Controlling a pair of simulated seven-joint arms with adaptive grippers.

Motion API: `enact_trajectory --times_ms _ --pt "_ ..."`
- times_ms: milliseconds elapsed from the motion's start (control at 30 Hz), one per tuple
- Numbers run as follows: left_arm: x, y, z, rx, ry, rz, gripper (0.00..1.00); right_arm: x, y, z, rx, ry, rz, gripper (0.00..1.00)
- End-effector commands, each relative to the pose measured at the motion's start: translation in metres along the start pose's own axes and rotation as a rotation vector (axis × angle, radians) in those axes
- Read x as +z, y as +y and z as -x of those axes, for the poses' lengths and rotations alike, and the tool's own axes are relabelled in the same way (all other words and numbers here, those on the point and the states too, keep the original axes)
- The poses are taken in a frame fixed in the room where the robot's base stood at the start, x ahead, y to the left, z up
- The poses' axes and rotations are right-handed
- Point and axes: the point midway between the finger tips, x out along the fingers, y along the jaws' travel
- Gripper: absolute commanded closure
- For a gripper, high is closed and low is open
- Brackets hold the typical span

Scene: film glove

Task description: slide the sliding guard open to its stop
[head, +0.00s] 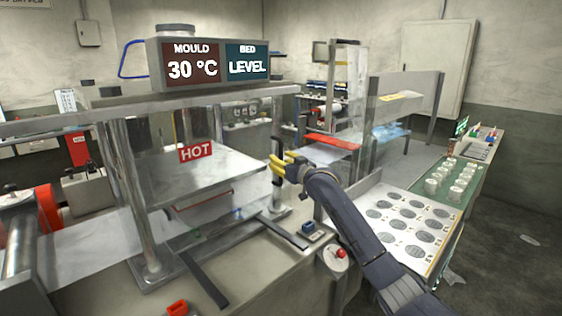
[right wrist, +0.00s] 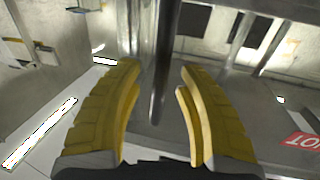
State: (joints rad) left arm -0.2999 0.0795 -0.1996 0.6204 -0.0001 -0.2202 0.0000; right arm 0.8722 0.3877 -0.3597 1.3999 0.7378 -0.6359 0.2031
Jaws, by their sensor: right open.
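The sliding guard seems to be a clear pane at the front of the press, hard to make out against the metal behind it. A dark upright bar, which looks like its handle (head: 275,147), stands at the right end of the press. My right gripper (head: 281,165) has yellow fingers and is at this bar. In the right wrist view the gripper (right wrist: 160,100) is open, with the dark bar (right wrist: 166,70) between its fingers in the picture. I see no finger clearly touching the bar, and its depth between them is hard to judge. My left gripper is not in view.
The press has a plate with a red HOT label (head: 197,151), steel posts (head: 126,190) and a display box (head: 210,62) on top. A white tray (head: 440,262) with round dark shapes lies right of my right arm. A red button (head: 341,253) sits below the arm.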

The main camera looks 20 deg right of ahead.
Motion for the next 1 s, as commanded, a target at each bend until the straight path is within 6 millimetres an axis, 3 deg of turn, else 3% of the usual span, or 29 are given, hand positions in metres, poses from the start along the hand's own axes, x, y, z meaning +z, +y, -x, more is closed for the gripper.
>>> enact_trajectory --times_ms 33,333,767,867,1000 --pt "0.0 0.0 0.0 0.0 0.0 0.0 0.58 0.0 0.0 0.0 0.0 0.0 0.0 0.67" --pt "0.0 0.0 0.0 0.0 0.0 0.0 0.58 0.0 0.0 0.0 0.0 0.0 0.0 1.0" --pt "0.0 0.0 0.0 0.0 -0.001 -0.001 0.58 0.0 -0.002 0.001 0.0 0.0 0.0 1.0" --pt "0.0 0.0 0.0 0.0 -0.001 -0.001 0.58 0.0 -0.01 0.002 -0.001 0.001 -0.001 1.0" --pt "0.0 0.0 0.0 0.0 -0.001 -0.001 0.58 0.001 -0.036 0.007 -0.004 0.001 -0.001 1.0"
